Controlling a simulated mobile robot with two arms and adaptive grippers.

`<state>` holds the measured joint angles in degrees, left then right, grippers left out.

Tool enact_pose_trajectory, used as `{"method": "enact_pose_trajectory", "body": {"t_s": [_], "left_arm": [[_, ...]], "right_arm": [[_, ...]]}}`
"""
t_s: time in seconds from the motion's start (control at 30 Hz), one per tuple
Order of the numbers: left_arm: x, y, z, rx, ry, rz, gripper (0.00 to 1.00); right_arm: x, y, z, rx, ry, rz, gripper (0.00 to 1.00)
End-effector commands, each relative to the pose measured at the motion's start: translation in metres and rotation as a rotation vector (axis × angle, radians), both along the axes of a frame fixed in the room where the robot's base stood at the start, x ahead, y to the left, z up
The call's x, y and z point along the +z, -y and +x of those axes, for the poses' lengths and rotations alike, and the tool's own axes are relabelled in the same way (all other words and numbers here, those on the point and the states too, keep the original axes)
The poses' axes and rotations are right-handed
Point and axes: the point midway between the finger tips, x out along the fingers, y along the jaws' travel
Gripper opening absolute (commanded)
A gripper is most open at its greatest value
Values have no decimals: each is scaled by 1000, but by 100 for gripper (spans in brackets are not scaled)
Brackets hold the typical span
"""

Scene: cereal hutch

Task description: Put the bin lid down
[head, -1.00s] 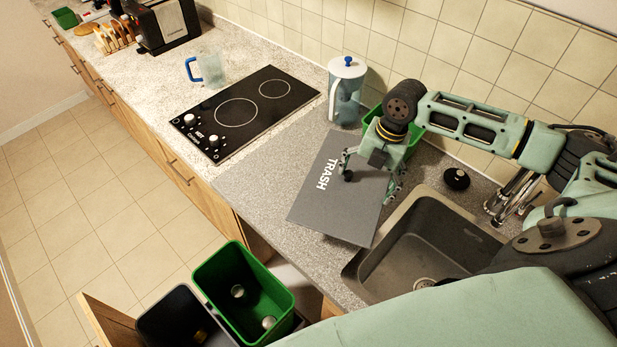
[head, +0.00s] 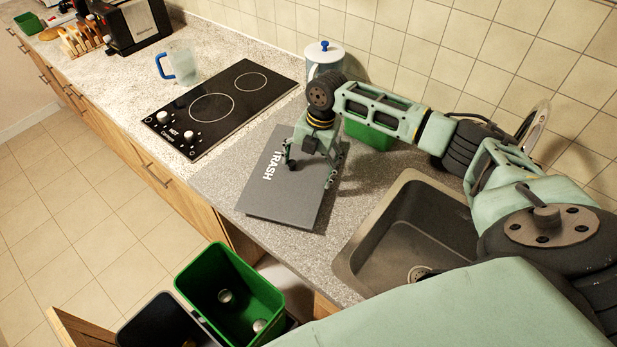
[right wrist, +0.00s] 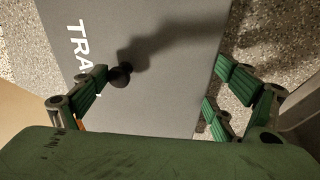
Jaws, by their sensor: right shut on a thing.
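The bin lid (head: 283,200) is a flat dark-grey panel with white "TRASH" lettering. In the head view it is over the counter between the cooktop and the sink, flat or nearly so; I cannot tell whether it touches the counter. My right gripper (head: 310,173) is over the lid and shut on it, its fingers spread across the panel. In the right wrist view the lid (right wrist: 165,60) lies between the fingers, with a small dark knob (right wrist: 121,76) beside the left finger. My left gripper is not in view.
A green bin (head: 190,275) with cans inside and a black bin (head: 135,325) stand below the counter edge. The sink (head: 425,225) is to the lid's right, the cooktop (head: 220,105) to its upper left.

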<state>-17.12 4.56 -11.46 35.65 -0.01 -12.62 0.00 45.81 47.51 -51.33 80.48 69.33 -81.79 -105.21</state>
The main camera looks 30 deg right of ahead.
Motion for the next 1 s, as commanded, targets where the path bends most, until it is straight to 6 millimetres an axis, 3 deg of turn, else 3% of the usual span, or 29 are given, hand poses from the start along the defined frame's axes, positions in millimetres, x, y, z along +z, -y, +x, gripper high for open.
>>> {"method": "enact_pose_trajectory", "body": {"t_s": [0.03, 0.2, 0.6, 0.63, 0.73, 1.0], "left_arm": [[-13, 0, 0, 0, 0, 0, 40], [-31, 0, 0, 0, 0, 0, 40], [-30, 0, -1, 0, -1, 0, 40], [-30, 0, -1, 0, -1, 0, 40], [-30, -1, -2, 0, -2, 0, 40], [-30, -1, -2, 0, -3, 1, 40]], "right_arm": [[-13, 0, 0, 0, 0, 0, 59], [-31, 0, 0, 0, 1, 0, 59], [-33, 0, 0, 0, 1, 1, 59], [-32, 0, -1, 0, 0, 0, 92], [-32, 0, 0, 0, 0, 0, 100], [-32, 0, 0, 0, 0, 0, 100]]}}
